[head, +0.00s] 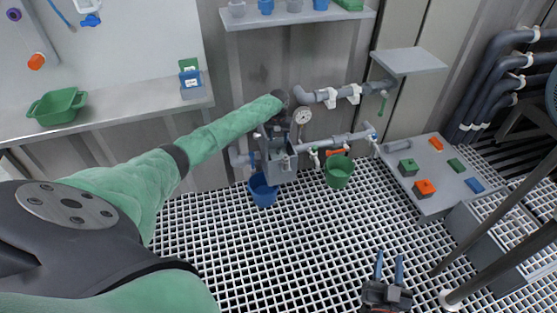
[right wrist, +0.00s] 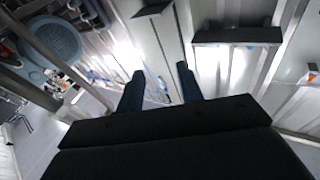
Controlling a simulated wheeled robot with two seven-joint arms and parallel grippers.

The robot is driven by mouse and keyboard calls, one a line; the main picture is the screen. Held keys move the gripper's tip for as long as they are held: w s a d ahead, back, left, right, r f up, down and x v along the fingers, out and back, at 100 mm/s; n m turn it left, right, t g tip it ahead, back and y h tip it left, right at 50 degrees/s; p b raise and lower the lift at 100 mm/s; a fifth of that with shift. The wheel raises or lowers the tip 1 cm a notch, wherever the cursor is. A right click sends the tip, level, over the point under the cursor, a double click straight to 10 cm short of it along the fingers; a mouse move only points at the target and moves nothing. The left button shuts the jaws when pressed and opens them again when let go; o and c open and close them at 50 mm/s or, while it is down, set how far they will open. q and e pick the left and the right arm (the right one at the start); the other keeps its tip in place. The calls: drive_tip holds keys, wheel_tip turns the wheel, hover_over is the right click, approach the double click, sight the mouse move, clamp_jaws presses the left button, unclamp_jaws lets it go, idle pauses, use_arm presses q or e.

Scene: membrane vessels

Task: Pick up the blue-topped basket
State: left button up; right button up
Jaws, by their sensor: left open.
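I cannot make out a blue-topped basket for certain. My left arm reaches to the grey box-shaped vessel (head: 276,158) on the pipework. My left gripper (head: 277,130) is dark and small there, at the vessel's top; its jaws are open, and what lies between or below them is hidden. My right gripper (head: 389,267) is open and empty over the grating, with blue fingertips; it also shows in the right wrist view (right wrist: 160,85). On the right table stand a green-topped grey basket (head: 408,168) and an orange-topped one (head: 424,188); a flat blue block (head: 473,185) lies near them.
A blue bucket (head: 263,191) and a green bucket (head: 339,172) hang below the pipes. A gauge (head: 302,116) and valves stand right of the vessel. A left bench holds a green tub (head: 57,106). The grating floor (head: 290,260) is open in front.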

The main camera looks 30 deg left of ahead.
sight(278, 150)
use_arm(q)
drive_tip(key=shift+f, duration=1.1)
drive_tip(key=f+b, duration=0.1)
drive_tip(key=f, duration=0.4)
drive_tip(key=shift+w+a+b, duration=0.2)
drive_tip(key=shift+b, duration=0.15)
drive_tip(key=shift+r, duration=0.1)
clamp_jaws()
use_arm(e)
drive_tip(key=s+d+r+t+y, duration=0.1)
drive_tip(key=r+t, duration=0.2)
drive_tip(key=r, duration=0.6)
drive_tip(key=s+d+r+t, duration=0.1)
drive_tip(key=r+t, duration=0.3)
drive_tip(key=r, duration=0.5)
drive_tip(key=shift+s+r+y, duration=0.4)
drive_tip(key=shift+s, duration=0.4)
